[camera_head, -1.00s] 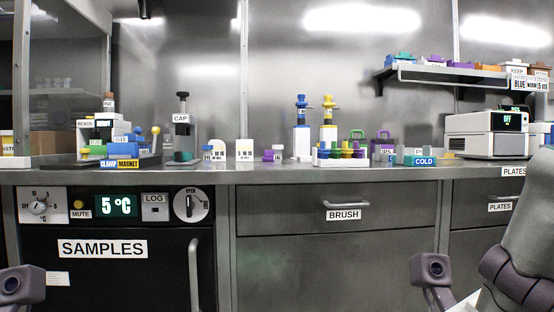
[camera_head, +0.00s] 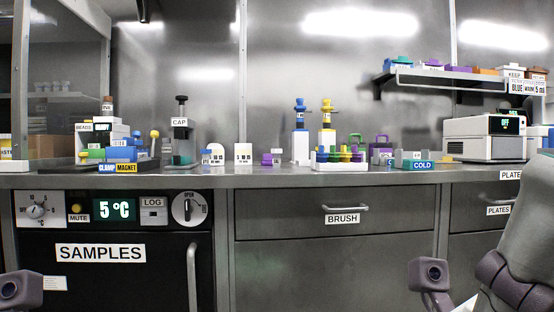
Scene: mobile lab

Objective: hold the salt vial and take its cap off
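I cannot pick out the salt vial by a readable label. Small capped containers stand on the counter (camera_head: 390,178). One has a blue label and pale cap (camera_head: 212,156), and a small purple-and-white one (camera_head: 272,158) stands further right. A rack (camera_head: 341,165) holds several items with green, yellow and purple tops. A device labelled CAP (camera_head: 181,135) stands at the back left of the counter. Parts of my arms show at the lower left and lower right. Neither gripper's fingers are visible, and nothing held can be seen.
A tray labelled CLAMP and MAGNET (camera_head: 118,168) stands at the left. A COLD box (camera_head: 422,165) and a white machine (camera_head: 484,139) stand at the right. A shelf (camera_head: 450,80) overhangs the right. Below are the SAMPLES fridge (camera_head: 110,280) and BRUSH drawer (camera_head: 300,220).

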